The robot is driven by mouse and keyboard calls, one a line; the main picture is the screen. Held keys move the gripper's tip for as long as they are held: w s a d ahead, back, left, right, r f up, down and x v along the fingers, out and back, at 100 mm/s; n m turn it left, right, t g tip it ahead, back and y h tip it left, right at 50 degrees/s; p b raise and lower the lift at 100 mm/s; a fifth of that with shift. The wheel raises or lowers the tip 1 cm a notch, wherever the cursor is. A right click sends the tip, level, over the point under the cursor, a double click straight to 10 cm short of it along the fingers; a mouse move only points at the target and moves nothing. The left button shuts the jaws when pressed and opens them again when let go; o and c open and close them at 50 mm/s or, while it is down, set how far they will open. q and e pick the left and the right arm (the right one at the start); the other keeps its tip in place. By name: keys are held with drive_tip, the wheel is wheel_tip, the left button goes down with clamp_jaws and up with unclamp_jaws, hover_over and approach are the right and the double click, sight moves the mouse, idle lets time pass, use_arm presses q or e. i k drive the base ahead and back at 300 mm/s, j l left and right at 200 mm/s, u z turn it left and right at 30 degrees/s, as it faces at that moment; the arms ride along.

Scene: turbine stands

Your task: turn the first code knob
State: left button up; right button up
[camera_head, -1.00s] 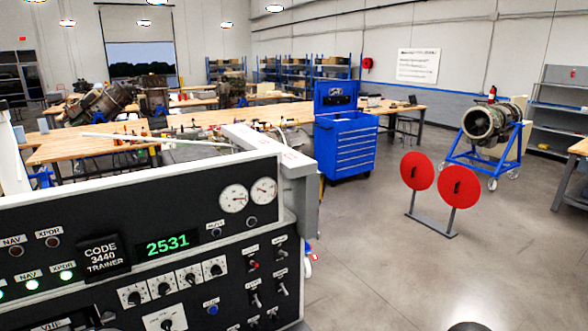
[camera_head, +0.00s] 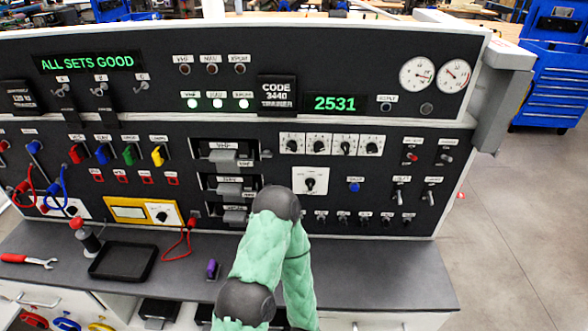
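A row of several small code knobs on white plates is on the black panel. The leftmost code knob (camera_head: 291,143) is in plain view, with the others to its right. Above them a green display (camera_head: 335,103) reads 2531. A black placard (camera_head: 277,92) left of it reads CODE 3440 TRAINER. One of my arms, in a green padded sleeve, rises from the bottom edge in front of the panel, its dark joint below and left of the knobs. Neither gripper shows, so nothing can be seen touching the knobs.
A larger knob (camera_head: 310,181) and a blue button (camera_head: 354,185) are below the row. The grey desk (camera_head: 380,280) carries a black tray (camera_head: 122,262) and a red-handled wrench (camera_head: 30,261) at left. A blue tool cabinet (camera_head: 553,80) stands back right; open floor lies right.

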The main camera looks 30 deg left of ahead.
sight(292, 145)
drive_tip(key=u, duration=1.2)
drive_tip(key=k+j+u, duration=0.2)
drive_tip(key=k, duration=0.25)
drive_tip(key=k+j+u, duration=0.15)
drive_tip(key=k, duration=0.3)
